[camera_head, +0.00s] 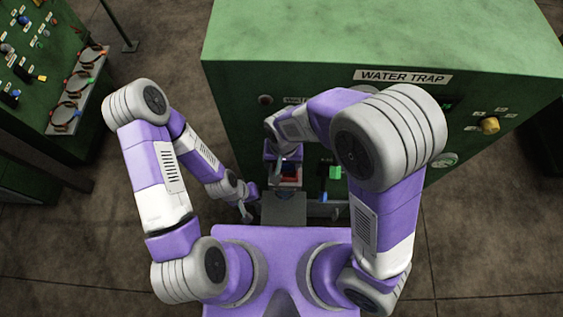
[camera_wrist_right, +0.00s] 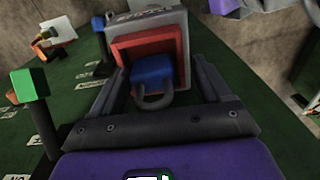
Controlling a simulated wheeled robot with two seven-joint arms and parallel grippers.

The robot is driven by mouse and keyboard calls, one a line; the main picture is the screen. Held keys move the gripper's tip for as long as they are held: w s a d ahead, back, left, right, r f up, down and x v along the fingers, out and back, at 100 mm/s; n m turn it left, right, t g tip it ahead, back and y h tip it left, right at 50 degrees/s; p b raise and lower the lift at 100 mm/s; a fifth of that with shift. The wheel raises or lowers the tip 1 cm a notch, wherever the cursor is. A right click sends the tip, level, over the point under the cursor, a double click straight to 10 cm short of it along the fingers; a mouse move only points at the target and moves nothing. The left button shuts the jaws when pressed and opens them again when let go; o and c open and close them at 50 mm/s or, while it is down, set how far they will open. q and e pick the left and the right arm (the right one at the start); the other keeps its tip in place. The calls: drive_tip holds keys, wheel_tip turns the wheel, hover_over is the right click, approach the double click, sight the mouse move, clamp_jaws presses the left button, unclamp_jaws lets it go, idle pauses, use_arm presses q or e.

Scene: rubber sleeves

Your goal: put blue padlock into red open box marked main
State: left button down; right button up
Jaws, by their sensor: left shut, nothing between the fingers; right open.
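The blue padlock (camera_wrist_right: 152,72) with its dark grey shackle shows in the right wrist view, in front of or inside the opening of the red box (camera_wrist_right: 122,45); I cannot tell how deep it sits. The box has a grey lid or plate with partly readable lettering. My right gripper (camera_wrist_right: 162,70) is open, its fingers on either side of the padlock with gaps visible. In the head view the red box (camera_head: 290,171) is small and partly hidden below my right gripper (camera_head: 284,162). My left gripper (camera_head: 246,211) is shut and empty, left of the box.
A large green cabinet (camera_head: 380,40) marked WATER TRAP fills the back right. A green block on a dark post (camera_head: 335,172) stands right of the box; it also shows in the wrist view (camera_wrist_right: 30,84). Another green panel (camera_head: 60,95) with knobs stands at left. Brown floor lies between.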

sight(283, 165)
drive_tip(key=shift+w+d+r+p, duration=0.1)
drive_tip(key=shift+d+r+p, duration=0.05)
drive_tip(key=shift+r, duration=0.4)
drive_tip(key=shift+w+d+r+p, duration=0.1)
drive_tip(key=shift+d+r+p, duration=0.05)
drive_tip(key=shift+r, duration=0.35)
drive_tip(key=r, duration=0.4)
drive_tip(key=shift+s+a+r+p, duration=0.1)
drive_tip(key=shift+s+r+p, duration=0.1)
drive_tip(key=shift+s+p, duration=0.15)
drive_tip(key=shift+a+r, duration=0.15)
drive_tip(key=shift+r, duration=0.15)
drive_tip(key=shift+w+r, duration=0.1)
drive_tip(key=shift+r, duration=0.1)
use_arm(q)
drive_tip(key=shift+w+d+r, duration=0.15)
drive_tip(key=shift+w+r, duration=0.2)
drive_tip(key=shift+r, duration=0.05)
